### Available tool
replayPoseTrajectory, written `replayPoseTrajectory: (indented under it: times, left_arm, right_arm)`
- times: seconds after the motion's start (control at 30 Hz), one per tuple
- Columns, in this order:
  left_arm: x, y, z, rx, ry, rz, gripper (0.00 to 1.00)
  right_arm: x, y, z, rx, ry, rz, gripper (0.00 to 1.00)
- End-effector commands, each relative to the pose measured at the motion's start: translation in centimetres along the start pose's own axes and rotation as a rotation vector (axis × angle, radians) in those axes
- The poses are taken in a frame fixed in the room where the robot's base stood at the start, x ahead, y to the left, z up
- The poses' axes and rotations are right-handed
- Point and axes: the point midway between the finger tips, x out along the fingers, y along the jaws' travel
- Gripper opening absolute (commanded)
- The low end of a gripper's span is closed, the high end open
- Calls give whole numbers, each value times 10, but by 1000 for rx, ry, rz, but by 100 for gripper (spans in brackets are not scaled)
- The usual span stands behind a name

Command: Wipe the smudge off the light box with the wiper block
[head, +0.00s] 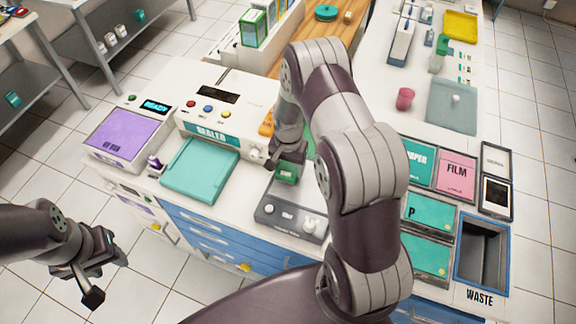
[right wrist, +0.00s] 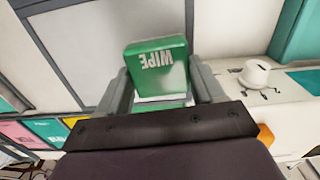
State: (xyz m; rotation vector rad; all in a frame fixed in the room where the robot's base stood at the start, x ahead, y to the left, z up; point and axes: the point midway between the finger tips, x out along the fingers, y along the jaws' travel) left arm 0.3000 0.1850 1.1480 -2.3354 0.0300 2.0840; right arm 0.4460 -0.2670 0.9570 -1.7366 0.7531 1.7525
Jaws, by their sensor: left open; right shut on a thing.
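My right gripper (head: 288,158) is shut on the green wiper block (head: 287,173). In the right wrist view the block (right wrist: 158,68), marked WIPE, sits between the two fingers (right wrist: 162,92). The block is over the grey-framed light box (head: 286,212), which has a knob and buttons along its front. Its pale panel (right wrist: 72,55) shows beside the block in the right wrist view. I cannot tell whether the block touches the panel. No smudge shows; the block and my arm hide part of the panel. My left gripper (head: 98,272) is open and empty, off the counter's front left.
The sealer (head: 225,120) and a teal tray (head: 200,170) stand left of the light box. A purple-topped device (head: 122,135) is further left. Labelled trays (head: 455,172) and a waste bin (head: 482,250) are at the right. My right arm hides the middle.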

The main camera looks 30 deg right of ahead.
Motion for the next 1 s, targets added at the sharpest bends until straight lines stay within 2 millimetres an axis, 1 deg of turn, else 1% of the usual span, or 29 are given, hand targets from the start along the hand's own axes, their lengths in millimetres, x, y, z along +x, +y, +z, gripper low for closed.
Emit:
replayPoseTrajectory:
  times: [0.03, 0.07, 0.6, 0.73, 1.0]
  left_arm:
    - [-8, 0, -1, 0, 0, 0, 43]
    - [-10, 0, -1, 0, 0, 0, 43]
    - [-45, 0, -5, 0, 0, 0, 43]
    - [-48, 0, -6, 0, 0, 0, 43]
    - [-47, 0, -6, 0, 0, 0, 43]
  right_arm:
    - [-19, -1, -3, 0, 8, -5, 34]
    - [-20, -1, -2, 0, 5, -4, 34]
    - [-67, 0, -9, -7, 6, -4, 34]
    - [-73, 0, -9, -8, 5, -4, 34]
    - [-72, 0, -9, -8, 5, -3, 34]
